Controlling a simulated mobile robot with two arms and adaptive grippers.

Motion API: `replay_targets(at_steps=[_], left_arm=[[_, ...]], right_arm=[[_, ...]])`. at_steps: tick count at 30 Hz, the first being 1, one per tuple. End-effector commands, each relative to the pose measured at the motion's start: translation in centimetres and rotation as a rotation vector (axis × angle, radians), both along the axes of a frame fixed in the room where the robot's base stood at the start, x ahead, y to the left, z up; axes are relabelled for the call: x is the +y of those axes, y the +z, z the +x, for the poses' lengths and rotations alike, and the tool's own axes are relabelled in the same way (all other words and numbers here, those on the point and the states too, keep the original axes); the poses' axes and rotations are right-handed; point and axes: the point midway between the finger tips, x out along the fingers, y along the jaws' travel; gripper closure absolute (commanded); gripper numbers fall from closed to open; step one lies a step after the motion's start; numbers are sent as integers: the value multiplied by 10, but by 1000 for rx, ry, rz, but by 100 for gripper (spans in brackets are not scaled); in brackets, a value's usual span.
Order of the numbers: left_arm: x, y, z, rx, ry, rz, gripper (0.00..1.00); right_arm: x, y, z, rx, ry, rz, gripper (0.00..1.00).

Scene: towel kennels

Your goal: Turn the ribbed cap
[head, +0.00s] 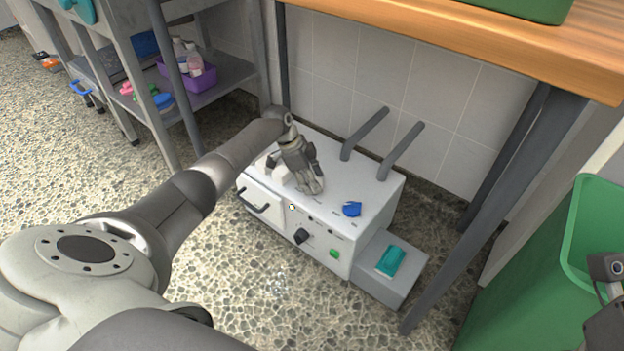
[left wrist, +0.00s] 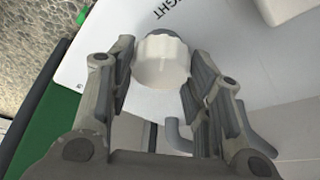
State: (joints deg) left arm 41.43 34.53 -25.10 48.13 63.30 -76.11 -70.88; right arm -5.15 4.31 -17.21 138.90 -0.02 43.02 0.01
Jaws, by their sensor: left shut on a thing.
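The white ribbed cap (left wrist: 161,61) sits on the white top of a boxy machine (head: 350,188). In the left wrist view it lies between the two fingers of my left gripper, near their tips. My left gripper (head: 308,187) points down at the machine's top and is shut on the cap. In the head view the fingers hide most or all of the cap. Part of my right arm (head: 606,268) shows at the right edge; its fingers cannot be made out.
Two grey bent pipes (head: 401,150) rise from the machine's back. A blue knob (head: 352,209) is on top, and a teal item (head: 391,261) lies on a grey box beside it. A wooden tabletop (head: 480,36) overhangs behind. A green bin (head: 560,270) stands right.

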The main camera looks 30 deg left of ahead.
Motion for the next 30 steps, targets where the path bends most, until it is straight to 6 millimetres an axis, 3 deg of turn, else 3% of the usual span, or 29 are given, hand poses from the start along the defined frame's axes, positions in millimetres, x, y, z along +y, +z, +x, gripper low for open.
replay_targets(at_steps=[1, 2, 7, 20, 30], left_arm=[[-1, -1, -1, 1, -3, 0, 78], [-1, -1, -1, 1, -3, 0, 53], [0, -1, 0, 1, -1, 1, 33], [3, 7, -1, -1, 0, 0, 33], [25, 68, -13, -4, 1, 2, 33]], right_arm=[[0, 0, 0, 0, 0, 0, 60], [0, 0, 0, 0, 0, 0, 60], [0, 0, 0, 0, 0, 0, 60], [-1, 0, -1, -1, 0, 1, 60], [0, 0, 0, 0, 0, 0, 60]])
